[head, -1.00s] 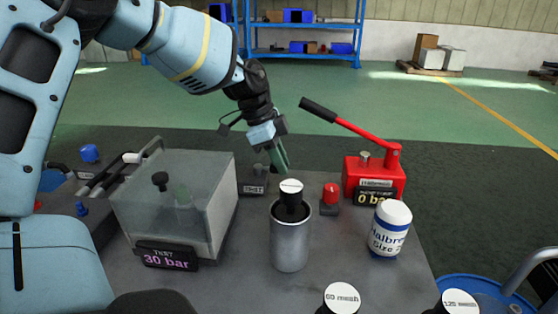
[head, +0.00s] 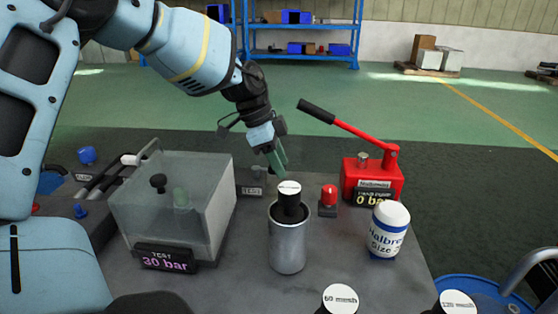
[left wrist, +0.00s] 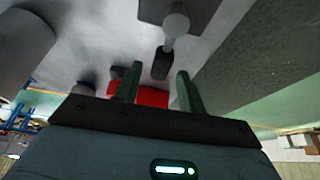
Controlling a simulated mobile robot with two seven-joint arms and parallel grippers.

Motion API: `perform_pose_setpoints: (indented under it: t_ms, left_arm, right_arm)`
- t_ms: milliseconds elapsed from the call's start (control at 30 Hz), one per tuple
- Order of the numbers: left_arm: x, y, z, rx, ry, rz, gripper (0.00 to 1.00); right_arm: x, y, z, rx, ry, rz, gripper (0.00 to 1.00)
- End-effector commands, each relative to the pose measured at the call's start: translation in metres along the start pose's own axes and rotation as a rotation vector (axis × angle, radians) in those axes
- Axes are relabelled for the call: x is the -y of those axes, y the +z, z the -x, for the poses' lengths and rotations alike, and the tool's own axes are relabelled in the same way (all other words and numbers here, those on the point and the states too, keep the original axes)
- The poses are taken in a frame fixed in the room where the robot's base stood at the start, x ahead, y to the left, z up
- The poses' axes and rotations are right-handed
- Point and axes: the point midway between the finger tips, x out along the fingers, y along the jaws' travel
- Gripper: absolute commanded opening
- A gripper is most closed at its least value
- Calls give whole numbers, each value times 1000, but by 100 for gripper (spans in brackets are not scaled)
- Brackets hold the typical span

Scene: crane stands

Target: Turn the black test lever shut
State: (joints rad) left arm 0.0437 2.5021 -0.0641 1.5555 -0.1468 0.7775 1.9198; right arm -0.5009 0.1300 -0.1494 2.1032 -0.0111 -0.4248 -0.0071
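The small dark TEST block (head: 250,188) stands on the table between the clear box and the metal cylinder. In the left wrist view its dark body (left wrist: 180,10) is at the top, with a grey round pivot. The black lever (left wrist: 160,64) extends from that pivot toward my fingers. My left gripper (head: 279,161) hangs just above and right of the block. In the left wrist view its two green fingers (left wrist: 158,88) are apart, with the lever's end just beyond the gap between them. I cannot tell whether they touch it. My right gripper is out of view.
A clear box (head: 205,225) with a 30 bar display stands left. A metal cylinder (head: 288,245) with a black-and-white weight stands in front. A red pump (head: 365,180), a red-capped piece (head: 328,197) and a white bottle (head: 388,225) are at right. Weights stand at the near edge.

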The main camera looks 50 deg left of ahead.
Motion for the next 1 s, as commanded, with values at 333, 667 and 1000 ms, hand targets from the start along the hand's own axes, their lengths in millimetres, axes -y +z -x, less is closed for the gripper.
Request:
perform_pose_setpoints:
  t_ms: [333,667,1000]
  left_arm:
    - [0,-1,24,-2,-3,-1,40]
    - [0,-1,71,-1,-2,-1,40]
    - [0,0,78,1,0,0,40]
  right_arm:
    - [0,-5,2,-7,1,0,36]
    - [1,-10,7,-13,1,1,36]
    - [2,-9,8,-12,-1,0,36]
